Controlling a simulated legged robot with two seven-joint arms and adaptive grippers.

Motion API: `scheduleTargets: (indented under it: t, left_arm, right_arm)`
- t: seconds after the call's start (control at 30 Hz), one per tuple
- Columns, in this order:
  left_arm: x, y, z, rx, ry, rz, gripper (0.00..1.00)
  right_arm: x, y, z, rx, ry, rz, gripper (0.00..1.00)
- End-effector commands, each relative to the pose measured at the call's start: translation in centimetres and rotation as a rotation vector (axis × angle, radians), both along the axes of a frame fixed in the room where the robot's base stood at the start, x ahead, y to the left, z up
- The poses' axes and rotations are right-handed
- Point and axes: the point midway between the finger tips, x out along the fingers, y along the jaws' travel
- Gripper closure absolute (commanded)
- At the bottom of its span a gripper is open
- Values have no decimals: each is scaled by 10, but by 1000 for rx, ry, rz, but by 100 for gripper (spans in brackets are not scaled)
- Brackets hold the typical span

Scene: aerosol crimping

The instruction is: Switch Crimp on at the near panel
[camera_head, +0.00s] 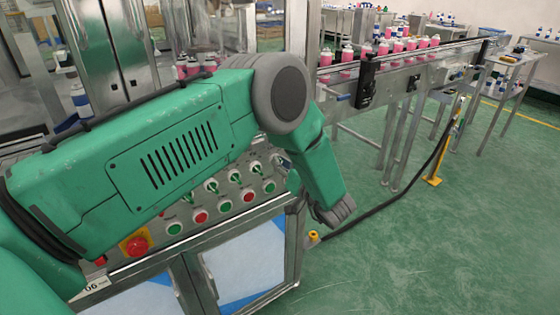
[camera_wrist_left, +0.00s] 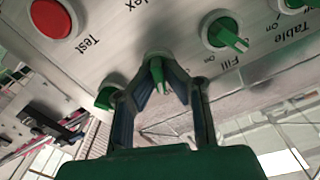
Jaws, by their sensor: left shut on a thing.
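The near panel (camera_wrist_left: 125,50) fills the upper part of the left wrist view. My left gripper (camera_wrist_left: 158,88) is shut on a green selector knob (camera_wrist_left: 156,68), with a finger on either side of it. The knob's label is hidden behind the fingers. The Fill knob (camera_wrist_left: 226,36) is beside it to the right, and another green knob (camera_wrist_left: 107,97) is to the left. My right gripper is not in view.
The panel carries several green and red push buttons and a red emergency stop (camera_head: 135,245). A red button (camera_wrist_left: 52,18) marked Test is near the gripper. A conveyor (camera_head: 400,58) with pink bottles runs behind. Green floor (camera_head: 440,250) is clear at right.

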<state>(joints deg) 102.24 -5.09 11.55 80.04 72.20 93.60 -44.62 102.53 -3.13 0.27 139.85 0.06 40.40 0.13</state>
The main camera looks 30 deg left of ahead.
Motion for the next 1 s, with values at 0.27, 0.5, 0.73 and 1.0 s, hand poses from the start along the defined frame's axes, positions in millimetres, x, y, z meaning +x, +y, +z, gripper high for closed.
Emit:
scheduleTargets:
  t: [0.27,0.5,0.73,1.0]
  left_arm:
    - [1,-4,-3,44,125,-7,100]
    - [1,-5,-3,61,167,-8,100]
    - [2,-5,-3,64,173,-9,100]
    - [2,-5,-3,65,172,-9,72]
  right_arm:
    - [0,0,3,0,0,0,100]
    - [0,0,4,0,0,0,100]
    - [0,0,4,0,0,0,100]
    - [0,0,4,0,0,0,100]
